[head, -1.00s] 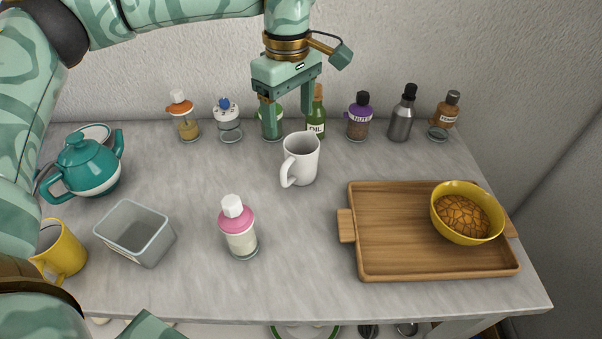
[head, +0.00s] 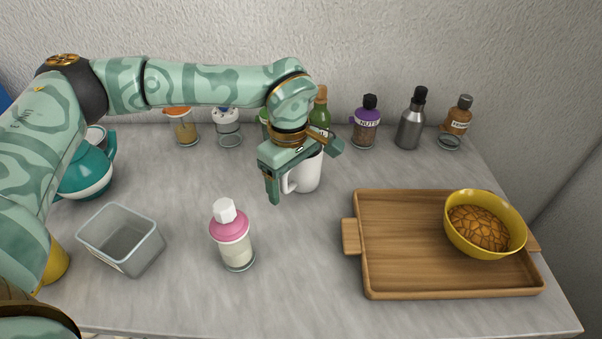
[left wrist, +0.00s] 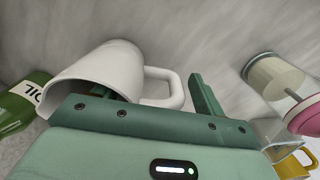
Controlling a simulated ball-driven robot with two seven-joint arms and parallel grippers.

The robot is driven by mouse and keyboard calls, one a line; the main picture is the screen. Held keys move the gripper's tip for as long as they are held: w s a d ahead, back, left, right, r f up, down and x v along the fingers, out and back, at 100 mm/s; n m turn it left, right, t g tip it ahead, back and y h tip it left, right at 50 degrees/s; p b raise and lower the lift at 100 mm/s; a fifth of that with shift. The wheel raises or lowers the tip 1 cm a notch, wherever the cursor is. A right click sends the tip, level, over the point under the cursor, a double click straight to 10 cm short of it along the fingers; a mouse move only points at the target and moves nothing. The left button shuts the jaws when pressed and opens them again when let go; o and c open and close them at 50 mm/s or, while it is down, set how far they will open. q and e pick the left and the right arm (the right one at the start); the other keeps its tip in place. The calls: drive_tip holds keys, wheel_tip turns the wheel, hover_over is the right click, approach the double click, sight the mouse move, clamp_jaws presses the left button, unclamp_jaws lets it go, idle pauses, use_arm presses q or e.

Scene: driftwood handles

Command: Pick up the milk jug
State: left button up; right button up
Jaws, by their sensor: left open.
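The white milk jug (head: 306,176) stands upright on the grey counter near the middle, its handle toward the left. My left gripper (head: 290,182) is over it, pointing down, and covers part of its rim. In the left wrist view the jug (left wrist: 98,68) and its handle show close up. The open left gripper (left wrist: 150,86) has one finger beyond the handle's outer side; the other is partly hidden at the jug's mouth and seems to reach inside it. The handle lies between the fingers. My right gripper is not in view.
A pink-capped bottle (head: 231,240) stands front left of the jug, with a grey square container (head: 122,243) farther left. A wooden tray (head: 395,282) with a yellow bowl (head: 494,243) is at right. Several bottles, including a green one (head: 320,113), line the wall behind.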

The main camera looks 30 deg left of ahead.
use_arm(q)
drive_tip(key=c, duration=1.4)
drive_tip(key=shift+o, duration=0.2)
drive_tip(key=shift+r, duration=0.1)
